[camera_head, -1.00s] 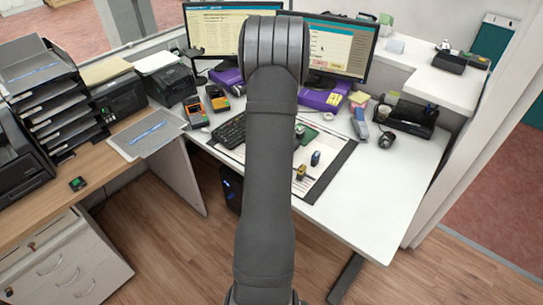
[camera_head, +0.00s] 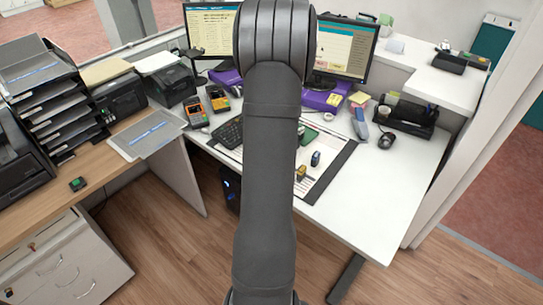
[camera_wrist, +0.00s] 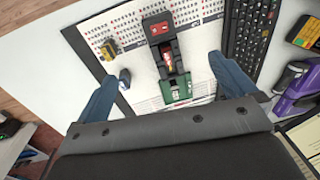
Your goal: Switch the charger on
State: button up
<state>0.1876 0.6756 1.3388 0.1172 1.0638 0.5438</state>
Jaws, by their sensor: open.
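I cannot tell for sure which thing is the charger. A dark hinged device (camera_wrist: 160,48) with a red top and a green end (camera_wrist: 176,90) lies on the desk mat in the wrist view; its green part shows beside my arm in the head view (camera_head: 308,136). A small black box with a green top (camera_head: 77,184) sits on the wooden counter at left. My gripper (camera_wrist: 163,75) is open, its two blue-grey fingers on either side of the dark device, apart from it. My arm hides the gripper in the head view.
A yellow-and-black stamp (camera_wrist: 105,48) and a blue stamp (camera_wrist: 124,78) stand near the left finger. A keyboard (camera_wrist: 248,40) lies to the right. Purple boxes, monitors and card terminals (camera_head: 196,111) crowd the desk's back. The desk's front right (camera_head: 385,205) is clear.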

jog(key=shift+r, duration=0.4)
